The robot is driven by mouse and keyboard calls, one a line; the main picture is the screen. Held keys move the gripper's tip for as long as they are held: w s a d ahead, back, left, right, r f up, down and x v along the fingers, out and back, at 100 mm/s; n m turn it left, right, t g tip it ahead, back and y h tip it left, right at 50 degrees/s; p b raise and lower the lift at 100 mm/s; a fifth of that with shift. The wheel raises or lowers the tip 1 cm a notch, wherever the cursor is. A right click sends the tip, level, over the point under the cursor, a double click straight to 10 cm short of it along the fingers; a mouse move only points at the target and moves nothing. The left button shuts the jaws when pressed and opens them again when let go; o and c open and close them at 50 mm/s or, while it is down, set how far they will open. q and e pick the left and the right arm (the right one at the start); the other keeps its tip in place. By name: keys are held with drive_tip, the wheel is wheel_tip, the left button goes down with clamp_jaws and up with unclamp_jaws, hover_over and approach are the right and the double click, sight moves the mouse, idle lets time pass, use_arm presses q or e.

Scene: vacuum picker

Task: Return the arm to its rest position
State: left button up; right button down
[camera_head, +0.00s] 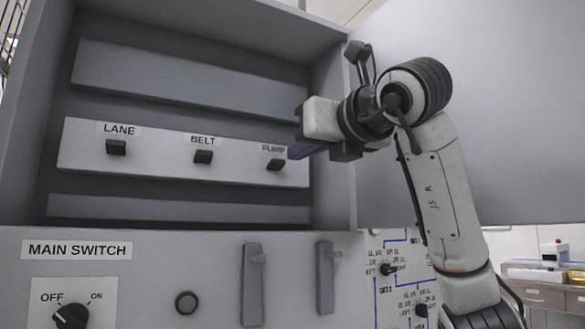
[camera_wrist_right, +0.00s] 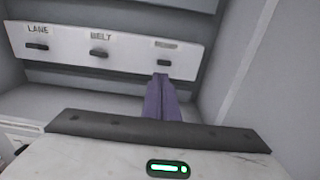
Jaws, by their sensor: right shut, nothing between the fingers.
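My right arm (camera_head: 436,185) reaches in from the right side of the head view, raised and bent toward the open cabinet. My right gripper (camera_head: 294,152) is shut and empty, with its purple fingers just right of the black PUMP switch (camera_head: 276,165). In the wrist view the closed fingers (camera_wrist_right: 161,80) point at the PUMP switch (camera_wrist_right: 163,63), just below it in the picture. I cannot tell whether they touch it. My left gripper is not in view.
The LANE switch (camera_head: 116,147) and BELT switch (camera_head: 203,157) share the pale panel. The cabinet's side wall (camera_head: 333,150) and open door (camera_head: 500,110) stand close around my arm. Below are the main switch knob (camera_head: 71,316), two upright handles and a valve diagram panel.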

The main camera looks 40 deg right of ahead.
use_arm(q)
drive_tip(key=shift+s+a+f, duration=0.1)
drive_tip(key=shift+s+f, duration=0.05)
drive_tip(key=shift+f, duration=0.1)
use_arm(e)
drive_tip(key=shift+s+a+r, duration=0.1)
drive_tip(key=shift+s+r, duration=0.15)
drive_tip(key=shift+s, duration=0.1)
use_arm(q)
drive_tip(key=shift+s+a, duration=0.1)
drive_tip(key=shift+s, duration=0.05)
use_arm(e)
drive_tip(key=shift+w, duration=0.15)
